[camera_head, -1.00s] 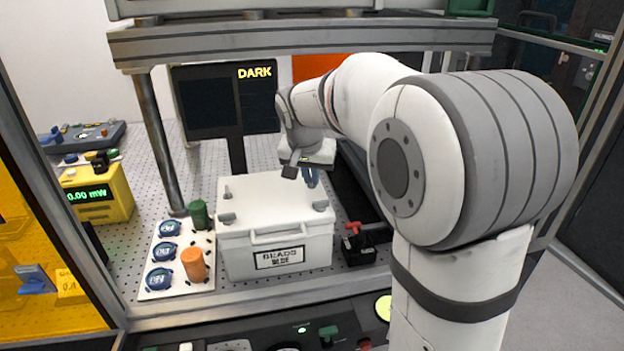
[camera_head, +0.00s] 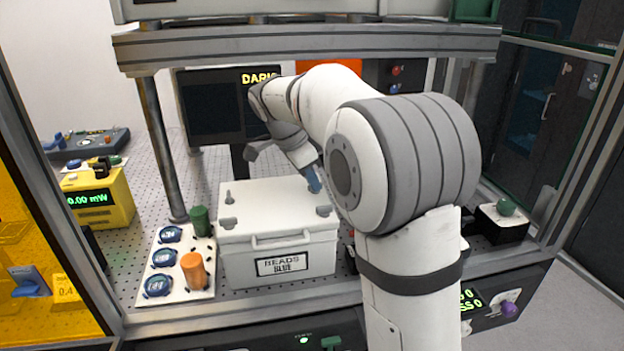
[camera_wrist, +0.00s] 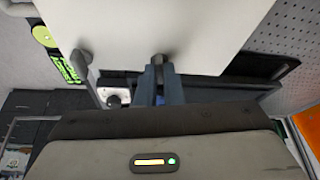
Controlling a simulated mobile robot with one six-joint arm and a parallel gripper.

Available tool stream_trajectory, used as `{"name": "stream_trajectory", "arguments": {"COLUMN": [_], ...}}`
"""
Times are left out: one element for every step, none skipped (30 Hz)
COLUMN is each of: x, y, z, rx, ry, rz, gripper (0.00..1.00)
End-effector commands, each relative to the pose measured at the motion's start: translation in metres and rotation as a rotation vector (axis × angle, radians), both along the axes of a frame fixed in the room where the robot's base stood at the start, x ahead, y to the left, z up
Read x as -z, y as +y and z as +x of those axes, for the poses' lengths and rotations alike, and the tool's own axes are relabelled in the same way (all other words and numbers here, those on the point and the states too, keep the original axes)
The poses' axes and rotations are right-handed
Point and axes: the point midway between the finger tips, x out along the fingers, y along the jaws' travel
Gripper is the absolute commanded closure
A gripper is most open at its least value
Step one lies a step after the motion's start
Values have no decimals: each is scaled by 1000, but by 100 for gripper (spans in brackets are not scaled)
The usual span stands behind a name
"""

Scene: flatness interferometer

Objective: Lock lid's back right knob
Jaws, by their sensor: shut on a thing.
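My gripper (camera_head: 314,178) reaches down at the lid's back right corner in the head view. In the wrist view my gripper (camera_wrist: 158,76) is shut on the back right knob (camera_wrist: 160,60), at the lid's edge. Its narrow fingers hide part of the knob. The front right knob (camera_wrist: 82,62) also shows there. In the head view the front right knob (camera_head: 323,210), front left knob (camera_head: 228,222) and back left knob (camera_head: 230,198) are visible.
A white plate (camera_head: 205,283) with blue discs, an orange cylinder (camera_head: 194,268) and a green cylinder (camera_head: 200,220) stands left of the box. A post (camera_head: 163,150) and crossbeam (camera_head: 300,45) frame the space. A dark monitor (camera_head: 212,105) stands behind.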

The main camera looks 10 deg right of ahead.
Motion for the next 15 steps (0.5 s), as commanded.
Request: {"name": "stream_trajectory", "arguments": {"x": [0,0,0,-1,-1,-1,-1,-1,0,0,0,0,0,0,0], "y": [0,0,0,1,1,1,1,1,1,1,1,1,1,1,1], "z": [1,1,1,1,2,2,2,2,2,2,2,2,2,2,2], "rx": [29,46,68,83,97,112,123,134,145,153,160,166,170,175,179], "ry": [-1,-1,-1,-1,-2,-2,-2,-1,0,0,-1,0,-1,-2,-2], "rz": [1,1,1,1,1,1,2,2,2,2,2,2,2,2,2], "gripper": [100,100,100,100,100,100,100,100,100,100,100,100,100,100,100]}}
